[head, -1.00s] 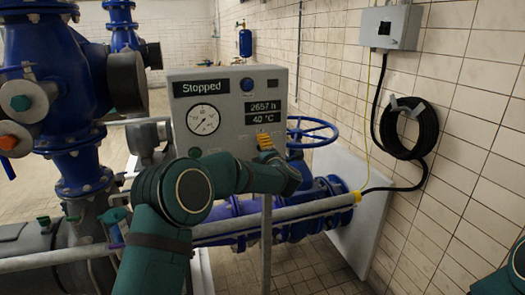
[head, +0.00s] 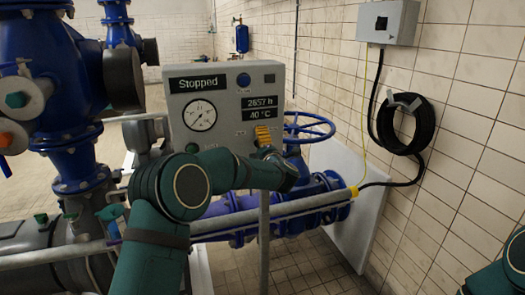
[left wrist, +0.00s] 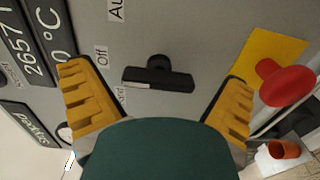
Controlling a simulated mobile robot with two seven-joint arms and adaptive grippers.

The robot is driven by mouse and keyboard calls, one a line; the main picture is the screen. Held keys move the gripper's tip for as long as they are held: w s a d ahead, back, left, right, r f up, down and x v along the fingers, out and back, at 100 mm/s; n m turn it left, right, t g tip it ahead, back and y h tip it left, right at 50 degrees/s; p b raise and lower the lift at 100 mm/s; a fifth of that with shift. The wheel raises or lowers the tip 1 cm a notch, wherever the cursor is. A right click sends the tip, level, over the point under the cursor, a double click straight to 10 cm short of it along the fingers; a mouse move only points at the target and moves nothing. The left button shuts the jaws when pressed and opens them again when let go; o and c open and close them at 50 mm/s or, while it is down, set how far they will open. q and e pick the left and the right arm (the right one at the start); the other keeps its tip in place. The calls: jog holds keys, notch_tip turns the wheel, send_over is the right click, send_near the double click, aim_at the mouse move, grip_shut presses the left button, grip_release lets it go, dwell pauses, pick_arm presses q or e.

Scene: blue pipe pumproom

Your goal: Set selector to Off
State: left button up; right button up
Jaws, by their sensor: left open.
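The selector (left wrist: 160,79) is a black bar-shaped knob on the grey panel face, seen in the left wrist view. Labels beside its left end read "Off" (left wrist: 101,57) and, partly hidden, a word ending in "nd"; another starting "Au" is at the top edge. The bar's left end, with a pale mark, lies between the "Off" and "nd" labels. My left gripper (left wrist: 157,76) is open, its yellow fingers on either side of the knob with gaps. In the head view, the left gripper (head: 263,135) is at the control panel (head: 230,140); the arm hides the selector. My right gripper is out of view.
A red push button (left wrist: 288,85) on a yellow plate sits close to the right finger. The panel display reads "Stopped" (head: 198,82). A blue handwheel (head: 308,127) stands right of the panel, and a pipe (head: 300,205) runs below it.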

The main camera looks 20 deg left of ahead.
pick_arm(q)
jog(key=v, duration=1.2)
jog(key=s+d+f+m+g+h, duration=0.1)
jog(key=s+f+m+h, duration=0.2)
jog(key=f, duration=0.5)
jog(key=s+d+f+m+g+h+b, duration=0.1)
jog(key=s+f+m+h, duration=0.15)
jog(key=f+m, duration=0.45)
jog(key=s+d+f+m+g+h, duration=0.1)
jog(key=f+m+h, duration=0.25)
jog(key=f, duration=0.55)
jog(key=s+d+f+m+g+h, duration=0.1)
jog(key=s+f+m+g, duration=0.2)
jog(key=s, duration=0.6)
jog(key=s+f+m+g+h, duration=0.2)
jog(key=s+f+m+g, duration=0.1)
jog(key=s+f, duration=0.5)
jog(key=s+d+f+m+g+h+b, duration=0.1)
jog(key=s+f+m+g, duration=0.2)
jog(key=s+f, duration=0.3)
jog(key=s+g, duration=0.1)
jog(key=s, duration=0.3)
jog(key=shift+d+h, duration=0.35)
jog(key=shift+h, duration=0.05)
